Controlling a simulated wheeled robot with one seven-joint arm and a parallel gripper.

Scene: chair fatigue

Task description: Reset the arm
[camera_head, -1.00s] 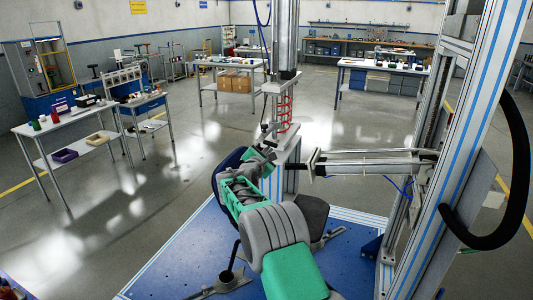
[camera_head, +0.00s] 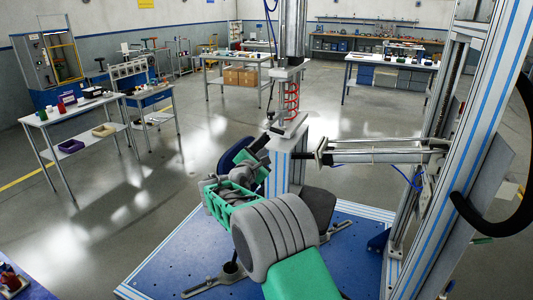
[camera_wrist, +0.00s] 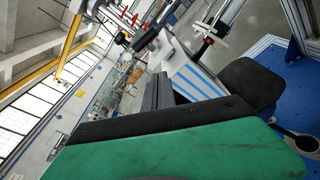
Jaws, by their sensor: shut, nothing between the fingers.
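My green and grey arm reaches up from the bottom of the head view, folded over the blue platform. My gripper (camera_head: 262,142) is at its far end, in front of the grey post of the test rig. In the wrist view its dark fingers (camera_wrist: 160,92) lie together, empty, beyond the green housing. A chair stands on the platform behind my arm. Its dark seat (camera_head: 318,203) and part of its blue back (camera_head: 229,158) show; my arm hides much of the rest. The seat also shows in the wrist view (camera_wrist: 252,82), right of the fingers.
A horizontal cylinder (camera_head: 375,157) juts from the rig's right frame towards the grey post (camera_head: 287,150), close to my gripper. A vertical press with a red spring (camera_head: 292,100) stands above the post. Tables (camera_head: 75,112) stand at the left, with open floor between.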

